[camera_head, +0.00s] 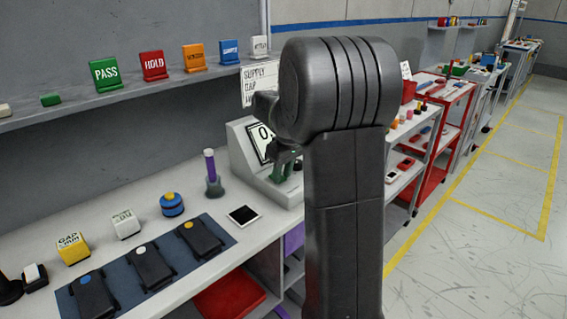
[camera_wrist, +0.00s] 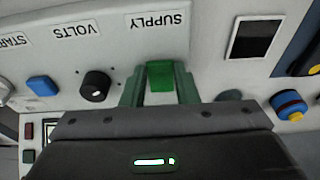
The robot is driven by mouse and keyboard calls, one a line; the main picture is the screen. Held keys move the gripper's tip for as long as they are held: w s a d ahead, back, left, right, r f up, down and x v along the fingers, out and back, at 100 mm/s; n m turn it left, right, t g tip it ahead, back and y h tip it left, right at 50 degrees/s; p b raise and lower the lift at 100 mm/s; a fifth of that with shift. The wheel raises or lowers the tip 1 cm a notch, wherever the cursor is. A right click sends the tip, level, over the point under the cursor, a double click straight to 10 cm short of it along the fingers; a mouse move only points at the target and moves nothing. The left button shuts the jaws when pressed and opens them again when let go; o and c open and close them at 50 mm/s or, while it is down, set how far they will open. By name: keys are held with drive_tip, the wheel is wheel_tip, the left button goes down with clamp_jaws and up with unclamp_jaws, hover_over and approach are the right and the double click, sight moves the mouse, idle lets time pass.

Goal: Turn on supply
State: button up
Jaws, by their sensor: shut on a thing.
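The supply switch (camera_wrist: 160,75) is a green rocker below the upside-down SUPPLY label (camera_wrist: 158,20) in the wrist view. My gripper (camera_wrist: 160,88) has its green fingers on both sides of the switch and is shut on it. In the head view, my gripper (camera_head: 283,168) is at the front of the grey power supply (camera_head: 246,150), which has a display reading starting with "0.". My arm hides most of that front, and the switch's on or off position cannot be told.
A black-screened white tile (camera_head: 243,215), a purple-handled tool (camera_head: 212,172) and a blue mat (camera_head: 75,300) with black modules are on the bench. Coloured signs stand on the shelf (camera_head: 130,92).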

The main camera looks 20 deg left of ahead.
drive_tip(key=shift+w+a+r+g+h+p, duration=0.15)
drive_tip(key=shift+h+p, duration=0.25)
drive_tip(key=shift+p, duration=0.65)
drive_tip(key=shift+s+a+r+g+h+p, duration=0.15)
drive_tip(key=shift+r+h+p, duration=0.2)
drive_tip(key=shift+p, duration=0.65)
drive_tip(key=shift+w+f+h+p, duration=0.15)
drive_tip(key=shift+f+h+p, duration=0.05)
drive_tip(key=shift+h+p, duration=0.2)
drive_tip(key=shift+f, duration=0.1)
drive_tip(key=o, duration=1)
drive_tip(key=shift+a, duration=0.1)
wheel_tip(320, 180, up, 14)
drive_tip(key=shift+f, duration=0.15)
